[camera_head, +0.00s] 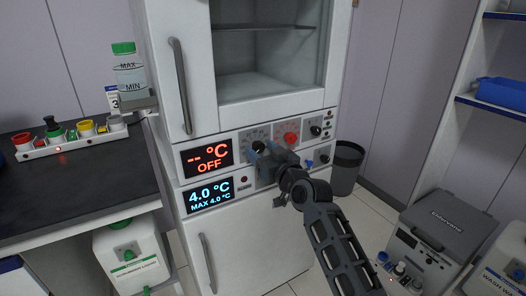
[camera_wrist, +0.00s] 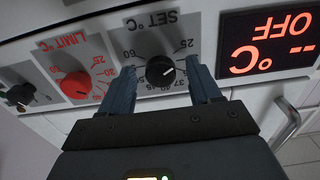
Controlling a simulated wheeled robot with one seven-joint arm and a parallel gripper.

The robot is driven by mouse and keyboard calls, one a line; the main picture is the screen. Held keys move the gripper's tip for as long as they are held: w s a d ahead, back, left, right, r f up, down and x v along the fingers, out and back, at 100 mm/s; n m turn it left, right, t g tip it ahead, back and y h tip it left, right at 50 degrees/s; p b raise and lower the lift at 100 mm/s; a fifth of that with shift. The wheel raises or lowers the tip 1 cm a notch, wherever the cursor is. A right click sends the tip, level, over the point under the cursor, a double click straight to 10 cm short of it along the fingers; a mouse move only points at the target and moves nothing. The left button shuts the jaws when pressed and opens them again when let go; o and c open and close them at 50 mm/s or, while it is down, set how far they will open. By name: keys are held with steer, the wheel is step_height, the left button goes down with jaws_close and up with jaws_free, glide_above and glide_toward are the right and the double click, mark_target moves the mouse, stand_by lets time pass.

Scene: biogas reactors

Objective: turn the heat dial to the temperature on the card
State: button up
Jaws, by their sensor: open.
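The heat dial is a black knob marked SET °C (camera_wrist: 160,70) on the cabinet's front panel, seen upside down in the wrist view. It also shows in the head view (camera_head: 258,147). A white mark shows on its face; I cannot tell the exact value it points to. My gripper (camera_wrist: 165,76) is open, with one blue finger on each side of the dial; contact is not clear. In the head view my gripper (camera_head: 268,153) partly covers the panel. A small white card (camera_head: 112,98) by the bottle shows a 3; the rest is hidden or unreadable.
The red display (camera_head: 207,157) reads "-- °C OFF"; the blue display (camera_head: 209,195) reads 4.0 °C. A red LIMIT °C knob (camera_wrist: 76,84) sits beside the dial. A bottle (camera_head: 130,75) stands on a small shelf. A dark bin (camera_head: 346,168) stands right of the cabinet.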

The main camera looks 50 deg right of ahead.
steer(key=c, duration=1)
steer(key=shift+c, duration=0.2)
steer(key=shift+a+m, duration=0.1)
steer(key=shift+m, duration=0.2)
steer(key=shift+m+p, duration=0.5)
steer(key=shift+m, duration=0.7)
steer(key=shift+m+p, duration=0.4)
steer(key=shift+m, duration=1)
steer(key=o, duration=1)
